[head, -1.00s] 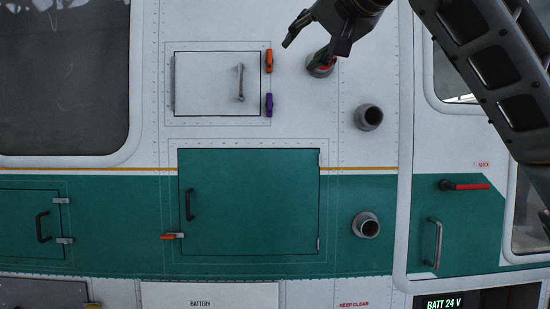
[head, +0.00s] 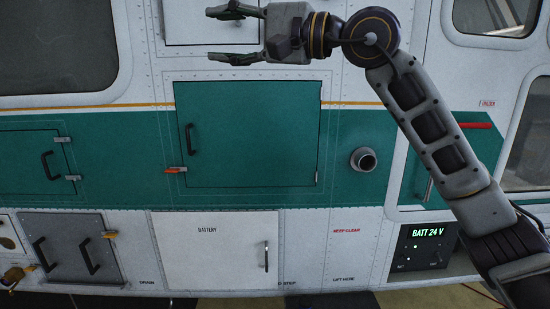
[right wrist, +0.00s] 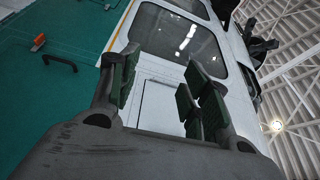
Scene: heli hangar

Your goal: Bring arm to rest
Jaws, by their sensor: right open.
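My right gripper (head: 236,34) is open and empty near the top of the head view. Its fingers point left, in front of the white panel above the green hatch (head: 245,130). In the right wrist view my gripper fingers (right wrist: 160,90) are spread apart with nothing between them. My right arm comes up from the lower right of the head view. My left gripper is in neither view.
The helicopter's side fills the head view. A grey round port (head: 364,159) sticks out right of the green hatch. Below are the white battery door (head: 215,260), a grey hatch (head: 70,250) and a lit battery display (head: 428,233).

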